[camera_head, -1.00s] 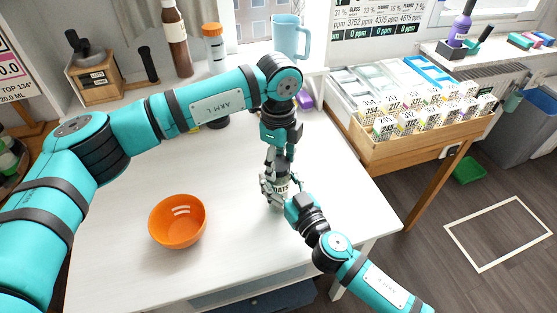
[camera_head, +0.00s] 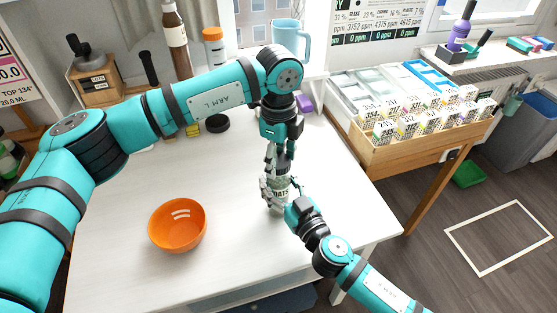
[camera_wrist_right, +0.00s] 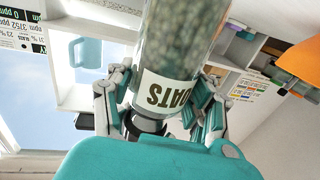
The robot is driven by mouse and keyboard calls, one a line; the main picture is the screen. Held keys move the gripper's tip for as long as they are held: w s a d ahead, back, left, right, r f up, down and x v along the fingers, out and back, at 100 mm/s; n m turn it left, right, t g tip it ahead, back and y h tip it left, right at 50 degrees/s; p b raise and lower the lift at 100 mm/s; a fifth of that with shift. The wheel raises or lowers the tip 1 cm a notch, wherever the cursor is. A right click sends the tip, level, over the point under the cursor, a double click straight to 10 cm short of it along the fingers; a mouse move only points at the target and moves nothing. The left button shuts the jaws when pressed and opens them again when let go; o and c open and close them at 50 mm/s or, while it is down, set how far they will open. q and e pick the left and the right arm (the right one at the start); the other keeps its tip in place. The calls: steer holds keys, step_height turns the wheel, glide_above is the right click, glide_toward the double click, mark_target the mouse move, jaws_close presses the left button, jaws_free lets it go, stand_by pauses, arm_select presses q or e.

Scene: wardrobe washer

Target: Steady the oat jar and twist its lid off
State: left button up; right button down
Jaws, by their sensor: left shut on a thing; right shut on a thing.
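The oat jar (camera_head: 281,187), clear with a white OATS label, stands on the white table near its right side. In the right wrist view the label (camera_wrist_right: 165,92) reads upside down and the grain-filled body runs off the top. My right gripper (camera_head: 281,201) is shut around the jar, with fingers on both sides of it in the right wrist view (camera_wrist_right: 160,105). My left gripper (camera_head: 278,165) comes down from above and is shut at the jar's top. The lid is hidden by its fingers; I cannot tell whether it is apart from the jar.
An orange bowl (camera_head: 177,224) sits on the table left of the jar. A black round thing (camera_head: 217,123) and a yellow block (camera_head: 193,131) lie behind, under my left arm. A blue mug (camera_head: 286,35) and bottles stand at the back. The table's front middle is clear.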

mark_target(279, 161)
arm_select(q)
steer(key=shift+r, duration=0.1)
steer(key=shift+r, duration=1.95)
arm_select(e)
steer(key=shift+c, duration=2)
jaws_free()
